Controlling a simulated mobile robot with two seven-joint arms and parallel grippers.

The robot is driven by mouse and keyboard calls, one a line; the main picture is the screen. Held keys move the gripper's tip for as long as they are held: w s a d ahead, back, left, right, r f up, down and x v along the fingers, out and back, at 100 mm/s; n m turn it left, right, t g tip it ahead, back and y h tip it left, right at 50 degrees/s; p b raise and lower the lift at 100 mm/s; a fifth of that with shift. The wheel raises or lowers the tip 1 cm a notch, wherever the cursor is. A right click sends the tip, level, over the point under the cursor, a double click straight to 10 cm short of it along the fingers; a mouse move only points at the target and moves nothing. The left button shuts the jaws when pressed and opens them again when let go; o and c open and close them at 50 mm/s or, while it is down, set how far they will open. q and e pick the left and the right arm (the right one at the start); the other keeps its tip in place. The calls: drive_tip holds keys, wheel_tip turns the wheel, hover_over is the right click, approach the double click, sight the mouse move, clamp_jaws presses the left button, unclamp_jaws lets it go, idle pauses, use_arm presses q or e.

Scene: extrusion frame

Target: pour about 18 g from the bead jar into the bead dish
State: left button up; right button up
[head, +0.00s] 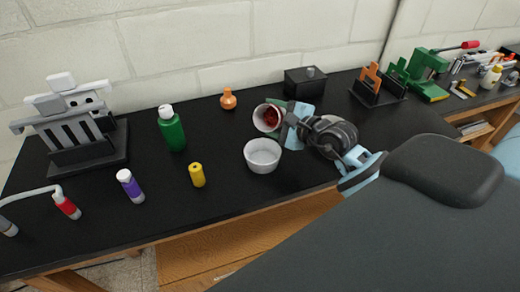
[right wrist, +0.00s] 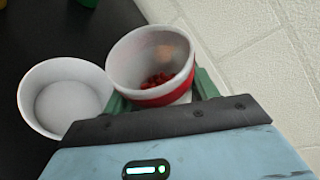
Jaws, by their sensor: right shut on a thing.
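The bead jar (head: 267,118) is a white cup with red beads inside, tilted with its mouth toward the left in the head view. In the right wrist view the jar (right wrist: 150,62) shows a red band and red beads low inside. My right gripper (head: 290,122) is shut on the jar, above the table and beside the dish. The bead dish (head: 262,165) is a white round bowl on the black table. In the right wrist view the dish (right wrist: 42,108) looks empty where its inside shows. The jar's mouth is near the dish's rim. My left gripper is not in view.
On the black table (head: 225,205) stand a green bottle (head: 172,132), a yellow cylinder (head: 197,175), a purple-banded bottle (head: 130,188) and an orange flask (head: 228,99). A black box (head: 305,82) stands behind my right gripper. A grey rack (head: 75,135) is at left.

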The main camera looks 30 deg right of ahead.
drive_tip(key=shift+f, duration=0.6)
drive_tip(key=shift+s+r+n+b, duration=0.2)
drive_tip(key=shift+r+n+b, duration=0.05)
drive_tip(key=shift+n+b, duration=0.3)
drive_tip(key=shift+r+n+t, duration=0.2)
drive_tip(key=shift+n+t, duration=0.05)
drive_tip(key=shift+t, duration=0.05)
drive_tip(key=shift+w+a+r+n, duration=0.1)
drive_tip(key=shift+w+n, duration=0.05)
drive_tip(key=shift+n, duration=0.25)
drive_tip(key=shift+s+a+f+n+t+h+b, duration=0.25)
drive_tip(key=shift+f+n+b, duration=0.2)
drive_tip(key=shift+b, duration=0.4)
drive_tip(key=shift+r, duration=0.1)
drive_tip(key=shift+d+r+t, duration=0.1)
drive_tip(key=shift+r+t, duration=0.15)
drive_tip(key=shift+r, duration=0.1)
drive_tip(key=shift+w+f+n, duration=0.1)
drive_tip(key=shift+f+n, duration=0.15)
drive_tip(key=shift+b, duration=0.3)
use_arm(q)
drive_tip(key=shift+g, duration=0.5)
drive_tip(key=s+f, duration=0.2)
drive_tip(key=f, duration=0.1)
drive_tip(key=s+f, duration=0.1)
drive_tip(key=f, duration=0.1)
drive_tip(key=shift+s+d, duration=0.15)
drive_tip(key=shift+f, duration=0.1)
use_arm(e)
drive_tip(key=shift+r, duration=0.1)
